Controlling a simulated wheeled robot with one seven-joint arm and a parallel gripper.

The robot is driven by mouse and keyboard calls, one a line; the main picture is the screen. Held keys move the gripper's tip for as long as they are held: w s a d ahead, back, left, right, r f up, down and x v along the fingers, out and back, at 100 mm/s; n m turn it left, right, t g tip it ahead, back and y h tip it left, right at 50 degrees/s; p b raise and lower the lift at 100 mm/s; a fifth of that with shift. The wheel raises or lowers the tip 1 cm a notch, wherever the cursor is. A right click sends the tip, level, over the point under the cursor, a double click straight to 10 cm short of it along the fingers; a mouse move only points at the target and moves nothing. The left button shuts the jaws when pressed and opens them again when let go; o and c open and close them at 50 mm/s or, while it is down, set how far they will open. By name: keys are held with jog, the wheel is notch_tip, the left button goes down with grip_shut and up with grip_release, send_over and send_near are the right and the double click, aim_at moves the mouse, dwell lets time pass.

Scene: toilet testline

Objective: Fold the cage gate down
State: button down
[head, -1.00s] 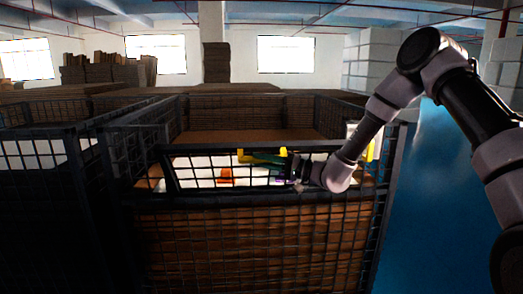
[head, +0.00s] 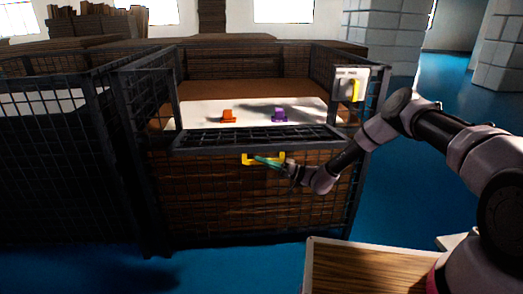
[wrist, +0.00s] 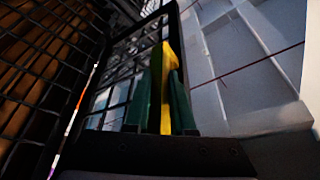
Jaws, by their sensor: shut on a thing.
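The cage gate (head: 258,137) is a dark wire-mesh panel at the front opening of the cage (head: 166,200). In the head view it looks strongly foreshortened and tilted out toward me, with its handle edge nearest. A yellow handle (head: 248,158) is on that near edge. My gripper (head: 266,161) has green fingers and is shut on the handle, reaching it from the right. In the wrist view my gripper (wrist: 161,82) has the yellow handle (wrist: 166,60) between its fingers, with the gate mesh (wrist: 115,92) behind. Part of the handle is hidden by the fingers.
Inside the cage, an orange piece (head: 229,116) and a purple piece (head: 279,115) sit on a white surface (head: 200,111). A switch box with a yellow part (head: 351,84) is on the right post. Another cage (head: 45,160) stands left. Blue floor (head: 405,215) is clear at right.

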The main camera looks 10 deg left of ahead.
jog(key=shift+w+f+n+g, duration=0.2)
jog(key=shift+f+n, duration=0.2)
jog(key=shift+f, duration=0.4)
jog(key=shift+w+f+n+g, duration=0.1)
jog(key=shift+f+n+g, duration=0.1)
jog(key=shift+f+n, duration=0.4)
jog(key=shift+f, duration=0.1)
jog(key=c, duration=0.8)
grip_release()
jog(key=shift+o, duration=0.2)
jog(key=shift+s, duration=0.1)
jog(key=shift+f, duration=0.1)
jog(key=v, duration=1)
jog(key=shift+d+f, duration=0.35)
